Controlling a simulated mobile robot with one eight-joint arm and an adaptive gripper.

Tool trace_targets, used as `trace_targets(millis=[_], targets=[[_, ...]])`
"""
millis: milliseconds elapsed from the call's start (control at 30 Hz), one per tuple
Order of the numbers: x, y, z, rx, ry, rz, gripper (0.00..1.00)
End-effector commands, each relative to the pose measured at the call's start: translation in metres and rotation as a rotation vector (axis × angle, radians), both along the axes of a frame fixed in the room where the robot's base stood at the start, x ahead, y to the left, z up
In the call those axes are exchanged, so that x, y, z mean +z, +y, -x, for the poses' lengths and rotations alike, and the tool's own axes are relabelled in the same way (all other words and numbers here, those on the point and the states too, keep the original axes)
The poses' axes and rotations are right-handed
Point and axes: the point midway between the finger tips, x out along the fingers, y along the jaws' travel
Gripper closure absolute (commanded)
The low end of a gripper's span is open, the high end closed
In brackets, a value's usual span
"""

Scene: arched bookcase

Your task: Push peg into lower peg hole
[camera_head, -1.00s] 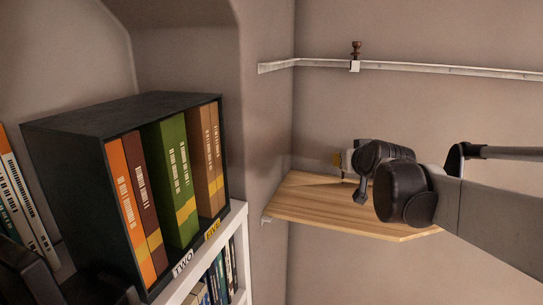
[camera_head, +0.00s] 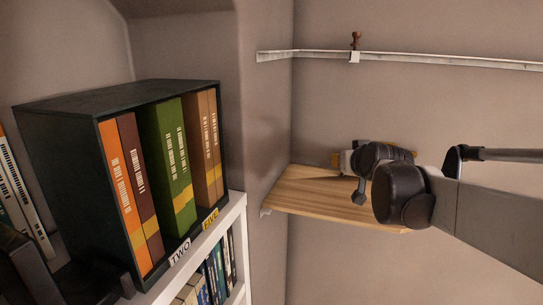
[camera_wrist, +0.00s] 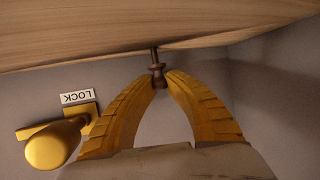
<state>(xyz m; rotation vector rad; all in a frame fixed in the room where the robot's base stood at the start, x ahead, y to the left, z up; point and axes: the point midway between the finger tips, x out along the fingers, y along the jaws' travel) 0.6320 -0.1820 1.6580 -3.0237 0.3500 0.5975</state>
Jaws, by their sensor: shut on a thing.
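A small dark brown peg (camera_wrist: 157,70) with a round collar shows in the wrist view. My gripper (camera_wrist: 160,79) has its yellow fingers closed on the peg's near end. The peg's thin shaft points at the edge of the wooden shelf (camera_wrist: 100,28), and its tip meets that edge in the picture. I cannot tell how deep it sits, and no hole shows. In the head view my gripper (camera_head: 337,160) is just above the wooden shelf (camera_head: 320,198), mostly behind my arm; the held peg is not visible there.
A gold handle (camera_wrist: 52,145) beside an upside-down LOCK label (camera_wrist: 76,97) is left of the fingers. In the head view another brown peg (camera_head: 355,40) stands at a metal rail (camera_head: 440,62). A black box of books (camera_head: 65,170) stands on a white bookcase (camera_head: 200,246) at left.

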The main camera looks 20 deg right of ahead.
Motion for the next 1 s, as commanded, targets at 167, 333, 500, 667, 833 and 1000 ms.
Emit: trace_targets(millis=[167, 333, 500, 667, 833, 1000], targets=[[-0.005, 0.0, 0.0, 0.0, 0.0, 0.0, 1.0], [-0.01, 0.0, 0.0, 0.0, 0.0, 0.0, 1.0], [-0.014, 0.0, 0.0, 0.0, 0.0, 0.0, 1.0], [-0.018, 0.0, 0.0, 0.0, 0.0, 0.0, 1.0], [-0.022, 0.0, 0.0, 0.0, 0.0, 0.0, 1.0], [-0.021, 0.0, 0.0, 0.0, 0.0, 0.0, 0.62]])
